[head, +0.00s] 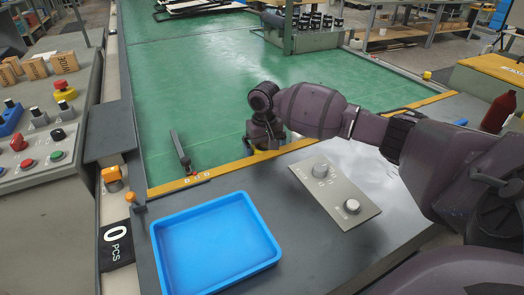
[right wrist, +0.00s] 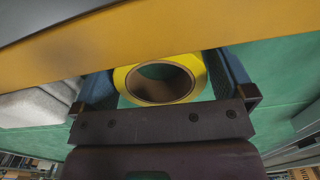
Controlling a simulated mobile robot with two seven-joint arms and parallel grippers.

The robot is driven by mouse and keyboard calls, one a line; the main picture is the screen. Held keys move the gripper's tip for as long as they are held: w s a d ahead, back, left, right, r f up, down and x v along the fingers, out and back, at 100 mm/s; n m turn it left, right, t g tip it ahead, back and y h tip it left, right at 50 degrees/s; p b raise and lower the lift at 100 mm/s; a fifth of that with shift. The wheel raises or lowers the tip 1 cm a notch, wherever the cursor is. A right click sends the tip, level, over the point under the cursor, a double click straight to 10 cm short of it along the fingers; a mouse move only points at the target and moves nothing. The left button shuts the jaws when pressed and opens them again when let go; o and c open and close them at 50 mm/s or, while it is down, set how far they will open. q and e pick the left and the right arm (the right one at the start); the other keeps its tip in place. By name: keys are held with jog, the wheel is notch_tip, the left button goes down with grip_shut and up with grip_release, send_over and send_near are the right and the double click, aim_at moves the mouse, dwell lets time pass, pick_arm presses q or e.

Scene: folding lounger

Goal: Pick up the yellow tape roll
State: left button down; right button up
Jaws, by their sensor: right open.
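The yellow tape roll shows in the right wrist view (right wrist: 194,66) as a yellow ring with a dark brown core. My right gripper (right wrist: 162,74) is open, with one dark finger on each side of the roll. The roll lies between the fingers; I cannot tell if either finger touches it. In the head view my right gripper (head: 264,142) is low by the yellow edge strip at the far side of the grey worktop, and it hides most of the roll. My left gripper is not in view.
An empty blue tray (head: 214,240) stands on the grey worktop. A grey panel with knobs (head: 345,192) lies right of it, below my right arm. A button console (head: 40,135) is at far left.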

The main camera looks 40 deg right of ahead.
jog(key=shift+r, duration=0.2)
jog(key=shift+c, duration=0.5)
jog(key=c, duration=0.7)
